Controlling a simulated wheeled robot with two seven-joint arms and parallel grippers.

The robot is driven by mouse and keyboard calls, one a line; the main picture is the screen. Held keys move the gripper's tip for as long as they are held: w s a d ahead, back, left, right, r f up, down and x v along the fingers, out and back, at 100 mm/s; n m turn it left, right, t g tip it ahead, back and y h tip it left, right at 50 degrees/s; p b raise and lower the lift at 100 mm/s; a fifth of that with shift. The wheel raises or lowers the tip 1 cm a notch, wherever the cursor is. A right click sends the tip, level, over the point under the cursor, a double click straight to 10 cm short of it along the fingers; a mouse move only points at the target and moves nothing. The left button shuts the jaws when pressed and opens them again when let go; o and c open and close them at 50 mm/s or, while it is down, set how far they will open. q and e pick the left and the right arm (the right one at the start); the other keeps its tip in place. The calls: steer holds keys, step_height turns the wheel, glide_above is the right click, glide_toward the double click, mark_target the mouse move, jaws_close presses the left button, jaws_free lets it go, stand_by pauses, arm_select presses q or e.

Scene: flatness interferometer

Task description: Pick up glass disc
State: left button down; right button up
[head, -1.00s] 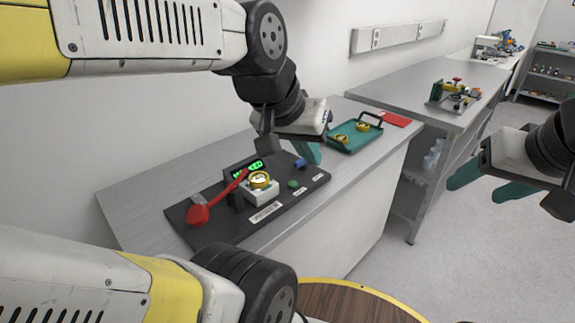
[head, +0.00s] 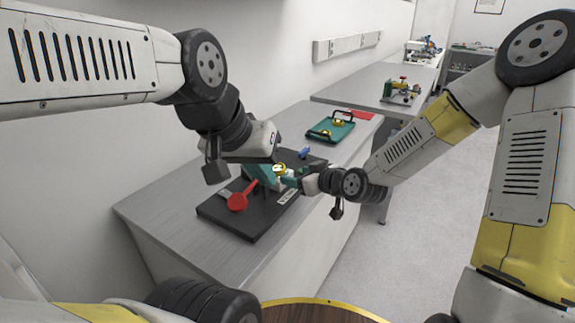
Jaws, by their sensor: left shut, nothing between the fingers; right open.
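The glass disc (head: 279,168) in a gold ring sits on a small white block on the black instrument base (head: 245,222). My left gripper (head: 263,174) is shut and empty, pointing down just left of the disc, near the red lever (head: 237,201). My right gripper (head: 288,180) is open, with its teal fingers reaching in from the right close to the disc and the white block. Whether they touch the ring cannot be told. The fingers of both grippers hide most of the block and the display.
A teal tray (head: 318,137) with black handles holds gold-ringed discs farther back on the grey bench (head: 165,205). A red mat (head: 361,114) lies behind it. A blue piece (head: 304,153) stands at the base's far end. The bench's left part is clear.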

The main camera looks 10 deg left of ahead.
mark_target(278, 167)
steer(key=shift+w+a+t+y, duration=0.15)
steer(key=shift+w+a+y, duration=0.1)
steer(key=shift+a, duration=0.25)
steer(key=shift+w+a+t+y, duration=0.15)
steer(key=shift+w+a+y, duration=0.1)
steer(key=shift+a, duration=0.25)
steer(key=x, duration=0.7)
steer(key=shift+w+d, duration=0.25)
steer(key=shift+w, duration=0.1)
steer(key=c, duration=1.2)
steer(key=shift+d+r, duration=0.1)
steer(key=shift+r, duration=0.05)
